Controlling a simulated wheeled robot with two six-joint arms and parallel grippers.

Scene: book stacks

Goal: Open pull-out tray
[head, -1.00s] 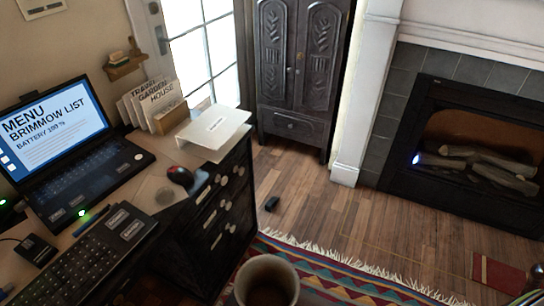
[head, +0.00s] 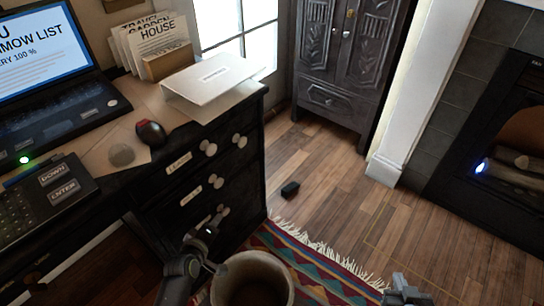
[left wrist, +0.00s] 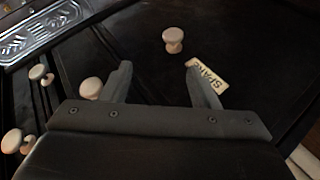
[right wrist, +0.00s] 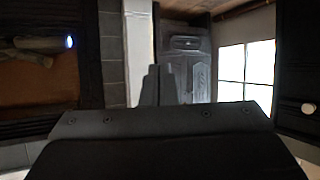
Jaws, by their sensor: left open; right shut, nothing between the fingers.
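The dark desk (head: 225,165) has a stack of drawers with pale round knobs and small labels on its front. I cannot tell which part is the pull-out tray. My left gripper (head: 208,230) is low in front of the drawers. In the left wrist view its fingers (left wrist: 162,78) are open and empty. A white knob (left wrist: 173,40) lies beyond the gap between them, and a partly hidden label (left wrist: 208,77) shows by the right finger. My right gripper (head: 405,292) is at the bottom edge, away from the desk; its fingers (right wrist: 157,85) are shut and empty.
A brown pot or bin (head: 252,272) stands close to my left gripper. A small black object (head: 290,189) lies on open wooden floor beside the rug (head: 310,270).

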